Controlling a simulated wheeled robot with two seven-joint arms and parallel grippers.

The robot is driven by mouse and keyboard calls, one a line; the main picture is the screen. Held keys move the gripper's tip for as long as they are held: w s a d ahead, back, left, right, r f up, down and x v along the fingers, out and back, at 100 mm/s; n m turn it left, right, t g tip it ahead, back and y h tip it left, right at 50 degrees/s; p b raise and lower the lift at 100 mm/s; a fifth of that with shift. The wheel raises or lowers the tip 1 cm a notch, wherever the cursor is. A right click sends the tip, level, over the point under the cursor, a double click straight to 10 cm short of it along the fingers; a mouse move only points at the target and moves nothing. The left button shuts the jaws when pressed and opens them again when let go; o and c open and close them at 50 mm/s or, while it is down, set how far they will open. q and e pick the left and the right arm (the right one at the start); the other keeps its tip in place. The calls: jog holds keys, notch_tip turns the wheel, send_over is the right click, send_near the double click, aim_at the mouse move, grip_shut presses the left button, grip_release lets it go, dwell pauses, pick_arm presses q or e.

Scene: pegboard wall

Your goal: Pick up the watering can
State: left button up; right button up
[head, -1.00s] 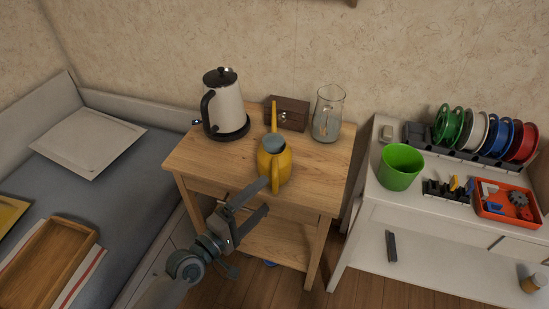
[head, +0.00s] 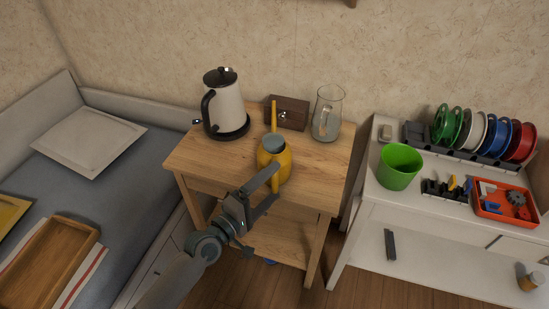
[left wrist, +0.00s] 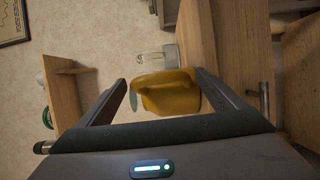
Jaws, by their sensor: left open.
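The yellow watering can (head: 281,164) stands upright near the front edge of the small wooden table (head: 318,160). Its spout points toward the wall. My left gripper (head: 272,188) is open in front of the can, with its fingers partly overlapping the can's front in the head view. In the left wrist view the can (left wrist: 172,97) shows between the two open fingers (left wrist: 158,92). I cannot tell whether the fingers touch it. My right gripper is not in view.
A white kettle (head: 226,108), a dark wooden box (head: 290,112) and a glass pitcher (head: 327,112) stand behind the can. A white shelf to the right holds a green cup (head: 399,168), filament spools and a red tray (head: 505,205). A bed (head: 85,190) lies left.

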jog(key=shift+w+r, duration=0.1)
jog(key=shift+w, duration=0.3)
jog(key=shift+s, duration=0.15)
